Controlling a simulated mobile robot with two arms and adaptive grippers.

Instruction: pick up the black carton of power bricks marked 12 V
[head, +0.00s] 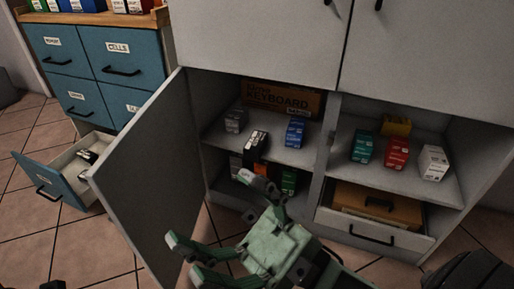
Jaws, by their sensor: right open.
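A black carton with a pale printed face (256,146) stands at the front edge of the upper shelf in the open left bay of the grey cabinet. Its marking is too small to read. A darker grey carton (235,121) stands behind it to the left, and a blue carton (295,133) to its right. My right gripper (222,222) is open and empty, in front of and below this shelf. One finger reaches up near the lower compartment and hides part of it. My left gripper is not in view.
The open cabinet door (150,180) stands left of my right gripper. A keyboard box (280,99) lies behind the cartons. Below are more cartons, including a green one (289,181). The right bay holds green, red and white (433,163) cartons above an open drawer (372,232).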

